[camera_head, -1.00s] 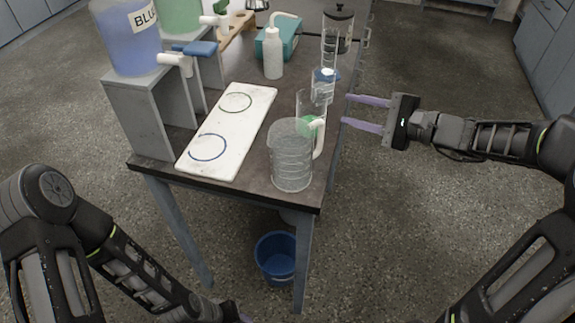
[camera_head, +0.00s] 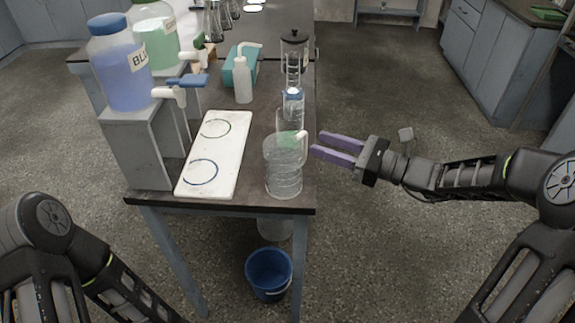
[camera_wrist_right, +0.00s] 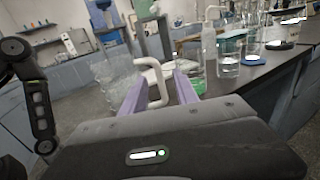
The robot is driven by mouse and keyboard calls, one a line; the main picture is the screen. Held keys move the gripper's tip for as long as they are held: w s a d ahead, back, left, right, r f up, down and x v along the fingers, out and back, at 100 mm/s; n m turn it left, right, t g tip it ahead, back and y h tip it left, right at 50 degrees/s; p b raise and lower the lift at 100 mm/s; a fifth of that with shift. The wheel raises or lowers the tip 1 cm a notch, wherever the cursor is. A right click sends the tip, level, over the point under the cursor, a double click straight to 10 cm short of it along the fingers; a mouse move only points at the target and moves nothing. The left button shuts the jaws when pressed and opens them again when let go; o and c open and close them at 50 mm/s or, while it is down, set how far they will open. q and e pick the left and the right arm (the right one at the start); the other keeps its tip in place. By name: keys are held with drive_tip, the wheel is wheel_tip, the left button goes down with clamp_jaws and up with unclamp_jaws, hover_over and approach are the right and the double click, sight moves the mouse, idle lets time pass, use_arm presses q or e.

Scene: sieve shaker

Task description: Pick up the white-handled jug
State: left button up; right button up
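The white-handled jug is a clear ribbed vessel (camera_head: 283,172) at the right front corner of the bench, upright. Its white handle (camera_head: 302,142) faces right, toward my right gripper (camera_head: 316,144). That gripper is open, its purple fingers apart and their tips close to the handle. In the right wrist view the white handle (camera_wrist_right: 157,82) shows between the two fingers, with the clear jug body (camera_wrist_right: 112,80) to the left. I cannot tell whether a finger touches the handle. My left arm shows at lower left, but its gripper is out of frame.
A clear vessel with green contents (camera_head: 291,138) stands close behind the jug. A white board with two rings (camera_head: 222,160) lies to its left. A white bottle (camera_head: 243,82) and blue-liquid container (camera_head: 122,75) stand farther back. A blue bucket (camera_head: 269,270) is below.

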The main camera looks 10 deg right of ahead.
sight(304, 140)
drive_tip(key=shift+w+a, duration=0.1)
drive_tip(key=shift+a, duration=0.05)
drive_tip(key=x, duration=0.5)
drive_tip(key=shift+a+f, duration=0.1)
drive_tip(key=shift+f, duration=0.05)
drive_tip(key=shift+c, duration=0.3)
idle(0.3)
clamp_jaws()
idle(1.2)
